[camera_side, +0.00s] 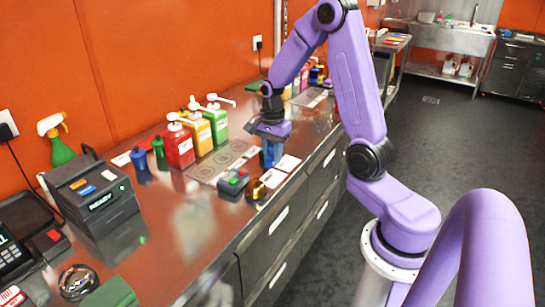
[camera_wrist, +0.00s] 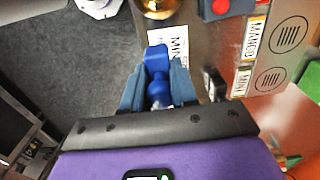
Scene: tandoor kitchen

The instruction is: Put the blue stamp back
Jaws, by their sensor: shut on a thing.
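The blue stamp (camera_wrist: 157,62) sits between the two fingers of my gripper (camera_wrist: 160,85) in the wrist view, and the fingers are shut on it. In the side view my gripper (camera_side: 270,147) holds the blue stamp (camera_side: 267,158) low over the steel counter, near its front edge. A white card with printed letters (camera_wrist: 168,40) lies just past the stamp in the wrist view. Whether the stamp's base touches the counter or a card is unclear.
A gold stamp (camera_side: 256,190) and a dark pad with coloured tops (camera_side: 234,182) stand close by. A mat with ring marks (camera_side: 222,160) lies behind. Red (camera_side: 178,147), yellow (camera_side: 198,133) and green (camera_side: 216,123) pump bottles line the wall side.

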